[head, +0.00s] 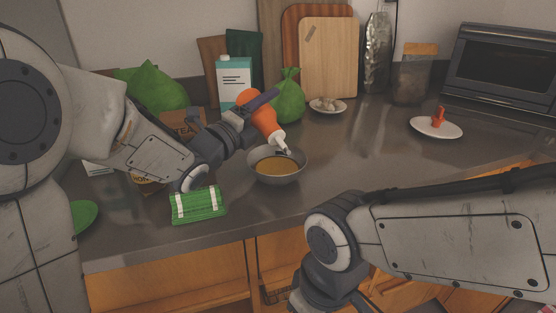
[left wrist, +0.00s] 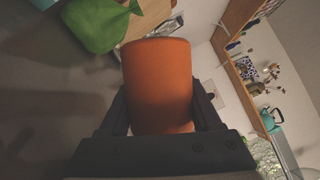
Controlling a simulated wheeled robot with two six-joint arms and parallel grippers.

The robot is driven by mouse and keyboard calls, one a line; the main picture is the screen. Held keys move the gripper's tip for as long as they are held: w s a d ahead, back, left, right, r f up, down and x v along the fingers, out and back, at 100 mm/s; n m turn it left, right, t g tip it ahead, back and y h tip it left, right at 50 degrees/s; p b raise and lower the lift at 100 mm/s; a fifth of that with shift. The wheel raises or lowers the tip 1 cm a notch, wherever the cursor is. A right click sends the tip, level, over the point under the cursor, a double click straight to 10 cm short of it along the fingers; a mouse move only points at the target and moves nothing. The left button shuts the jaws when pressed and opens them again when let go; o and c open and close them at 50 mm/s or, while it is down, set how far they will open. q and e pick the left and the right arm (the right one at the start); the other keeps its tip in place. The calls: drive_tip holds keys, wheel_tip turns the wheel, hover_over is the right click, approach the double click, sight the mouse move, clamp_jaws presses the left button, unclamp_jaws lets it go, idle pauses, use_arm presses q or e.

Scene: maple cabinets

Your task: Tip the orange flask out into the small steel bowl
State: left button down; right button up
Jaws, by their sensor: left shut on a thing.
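The orange flask (head: 261,112) is tilted with its white neck pointing down and to the right over the small steel bowl (head: 291,179). The bowl stands on the counter with a brownish-yellow content in it. My left gripper (head: 262,102) is shut around the flask's body and holds it above the bowl. In the left wrist view the orange flask (left wrist: 158,85) fills the space between the two dark fingers. I cannot tell whether anything is flowing from the neck. My right arm shows at the lower right, but its gripper is out of view.
A green striped packet (head: 199,205) lies left of the bowl near the counter's front edge. A green bag (head: 289,97), a carton (head: 233,80) and a small plate (head: 327,108) stand behind. A white plate with a red item (head: 436,127) is at right. The counter between is clear.

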use_arm(q)
drive_tip(key=shift+r+m+b, duration=0.1)
drive_tip(key=shift+m+b, duration=0.2)
drive_tip(key=shift+b, duration=0.25)
drive_tip(key=shift+s+d+r+m+h+b, duration=0.3)
drive_tip(key=shift+m+b, duration=0.4)
drive_tip(key=shift+b, duration=0.7)
drive_tip(key=shift+s+r+b, duration=0.1)
drive_tip(key=shift+r+b, duration=0.05)
drive_tip(key=shift+b, duration=0.2)
drive_tip(key=shift+s+r+m+b, duration=0.25)
drive_tip(key=shift+m+b, duration=0.45)
drive_tip(key=shift+b, duration=0.5)
drive_tip(key=shift+w, duration=0.1)
